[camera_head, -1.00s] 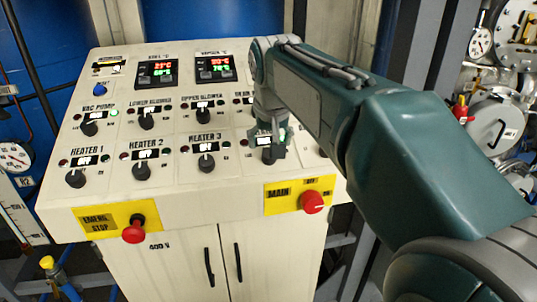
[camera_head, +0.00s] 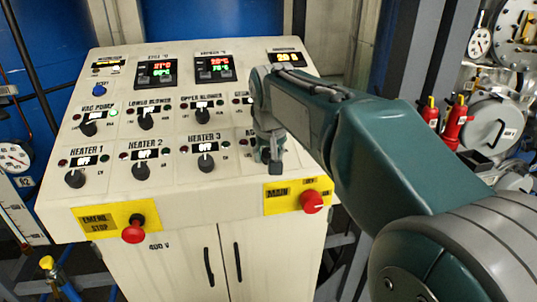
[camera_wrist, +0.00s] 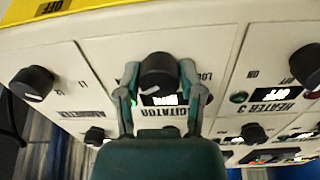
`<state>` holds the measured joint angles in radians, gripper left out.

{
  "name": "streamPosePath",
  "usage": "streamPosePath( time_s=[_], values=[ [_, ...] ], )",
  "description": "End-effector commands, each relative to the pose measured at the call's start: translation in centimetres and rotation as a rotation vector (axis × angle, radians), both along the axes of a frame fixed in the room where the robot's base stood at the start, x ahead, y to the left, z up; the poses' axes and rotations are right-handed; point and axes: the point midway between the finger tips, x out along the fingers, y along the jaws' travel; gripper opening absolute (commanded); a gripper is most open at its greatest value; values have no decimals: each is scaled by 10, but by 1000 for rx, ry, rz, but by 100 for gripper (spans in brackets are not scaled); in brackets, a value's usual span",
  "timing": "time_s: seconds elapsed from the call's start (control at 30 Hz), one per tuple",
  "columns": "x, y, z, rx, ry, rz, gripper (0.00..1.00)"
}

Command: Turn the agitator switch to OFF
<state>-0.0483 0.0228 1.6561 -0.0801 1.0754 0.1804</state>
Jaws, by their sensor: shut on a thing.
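The agitator switch (camera_wrist: 158,72) is a round black knob on the cream control panel. It shows upside down in the wrist view, with the AGITATOR label and a small lit display (camera_wrist: 165,100) partly hidden beside it. I cannot read the display's text. My gripper (camera_wrist: 158,80) has one finger on each side of the knob and is shut on it. In the head view my gripper (camera_head: 269,153) reaches down to the panel's lower right row and hides most of the switch and its label.
Heater 3's knob (camera_head: 206,163) is left of my gripper. The red main switch (camera_head: 312,202) sits on a yellow plate just below right. The red emergency stop (camera_head: 134,232) is at the lower left. Several other knobs fill the panel.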

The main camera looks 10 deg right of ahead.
Motion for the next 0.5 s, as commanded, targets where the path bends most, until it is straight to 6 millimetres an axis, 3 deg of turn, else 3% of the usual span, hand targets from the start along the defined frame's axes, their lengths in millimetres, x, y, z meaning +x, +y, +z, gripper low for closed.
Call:
streamPosePath(
  time_s=[0.5],
  values=[
    [0, 1, -2, -62, 6, 163, 2]
  ],
)
